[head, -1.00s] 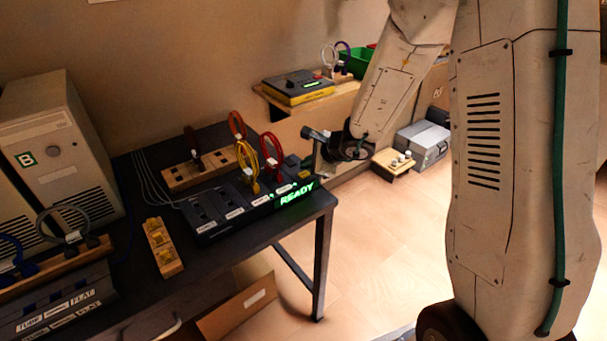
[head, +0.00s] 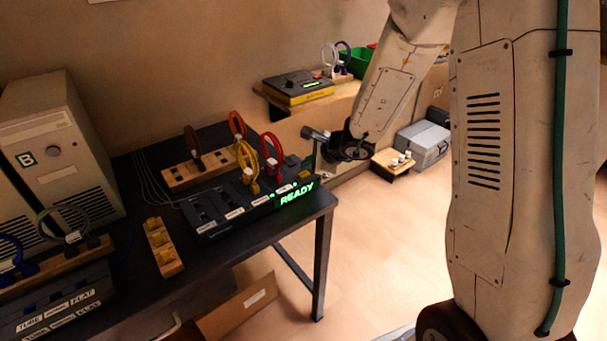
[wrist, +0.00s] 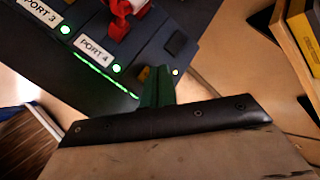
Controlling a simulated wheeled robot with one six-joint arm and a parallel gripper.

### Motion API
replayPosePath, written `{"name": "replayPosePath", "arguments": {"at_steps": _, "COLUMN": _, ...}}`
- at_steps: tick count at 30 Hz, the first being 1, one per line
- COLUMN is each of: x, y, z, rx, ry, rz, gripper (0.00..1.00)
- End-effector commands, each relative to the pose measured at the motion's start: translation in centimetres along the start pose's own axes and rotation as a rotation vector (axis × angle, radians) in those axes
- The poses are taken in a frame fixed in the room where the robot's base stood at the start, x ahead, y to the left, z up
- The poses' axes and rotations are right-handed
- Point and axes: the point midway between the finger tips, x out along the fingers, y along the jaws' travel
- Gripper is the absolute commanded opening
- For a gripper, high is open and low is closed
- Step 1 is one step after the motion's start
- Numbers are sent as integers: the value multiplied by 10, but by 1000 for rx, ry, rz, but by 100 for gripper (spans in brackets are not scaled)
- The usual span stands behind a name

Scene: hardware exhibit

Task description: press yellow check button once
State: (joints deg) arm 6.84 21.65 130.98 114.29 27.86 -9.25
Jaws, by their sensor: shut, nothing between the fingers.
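The dark port panel (head: 222,214) lies on the black table, with a lit green READY display (head: 297,194) at its right end. In the wrist view, the panel shows the PORT 3 (wrist: 40,12) and PORT 4 (wrist: 93,50) labels with green lights.
Yellow (head: 247,165) and red (head: 270,155) cable loops stand up from the panel near my gripper. A wooden rack (head: 205,168) with loops is behind. A yellow-and-black device (head: 298,88) sits on a wall shelf.

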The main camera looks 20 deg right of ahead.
Motion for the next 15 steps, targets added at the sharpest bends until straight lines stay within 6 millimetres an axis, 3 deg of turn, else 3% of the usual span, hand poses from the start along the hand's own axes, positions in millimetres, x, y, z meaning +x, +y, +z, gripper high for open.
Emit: {"name": "replayPosePath", "arguments": {"at_steps": 15, "x": 6, "y": 4, "z": -4, "rx": 0, "ry": 0, "rz": 0, "gripper": 0}}
